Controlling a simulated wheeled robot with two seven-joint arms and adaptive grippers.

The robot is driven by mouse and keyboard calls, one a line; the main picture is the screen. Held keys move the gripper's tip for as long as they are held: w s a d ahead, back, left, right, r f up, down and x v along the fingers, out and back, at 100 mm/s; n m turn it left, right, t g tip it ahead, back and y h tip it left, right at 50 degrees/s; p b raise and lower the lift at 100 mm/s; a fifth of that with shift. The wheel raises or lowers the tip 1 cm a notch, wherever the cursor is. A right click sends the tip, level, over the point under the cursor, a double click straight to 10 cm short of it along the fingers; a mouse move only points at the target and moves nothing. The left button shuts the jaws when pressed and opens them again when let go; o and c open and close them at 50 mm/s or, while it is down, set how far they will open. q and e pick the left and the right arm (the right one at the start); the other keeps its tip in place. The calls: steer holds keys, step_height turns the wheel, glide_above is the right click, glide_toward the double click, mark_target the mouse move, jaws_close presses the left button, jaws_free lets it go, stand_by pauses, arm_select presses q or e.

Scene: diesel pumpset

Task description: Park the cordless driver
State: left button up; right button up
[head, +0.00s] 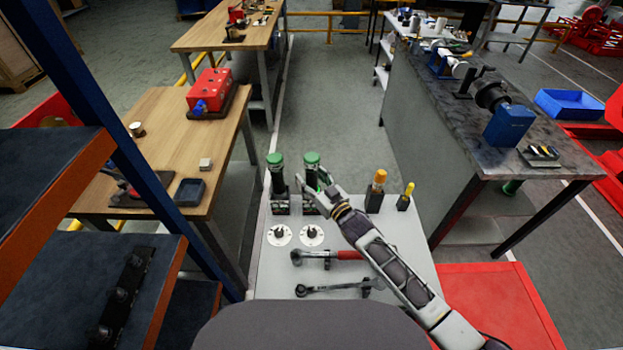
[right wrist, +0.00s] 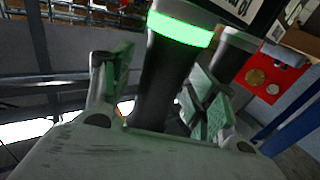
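Two dark cordless drivers with green tops stand upright on the grey cart top, the left driver (head: 277,176) and the right driver (head: 312,162), each at a small dark holder. My right gripper (head: 322,188) is at the right driver. In the right wrist view, the right driver (right wrist: 168,62), with a bright green ring, stands between the fingers of my right gripper (right wrist: 160,100). The fingers are apart, with a gap showing beside the left finger; contact on the other side is unclear. The left driver (right wrist: 232,52) appears behind it. My left gripper is not in view.
On the cart (head: 262,265) lie two white dials, a red-handled wrench (head: 345,255), another wrench (head: 335,289), and an orange-topped tool (head: 379,178) beside a yellow-handled one (head: 408,190). A wooden bench (head: 150,115) stands left; a grey bench (head: 440,125) stands right.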

steer(key=shift+f, duration=0.2)
steer(key=shift+s+d, duration=0.1)
steer(key=shift+s, duration=0.05)
steer(key=v, duration=1.1)
steer(key=shift+s+d, duration=0.15)
steer(key=shift+s, duration=0.1)
stand_by(0.9)
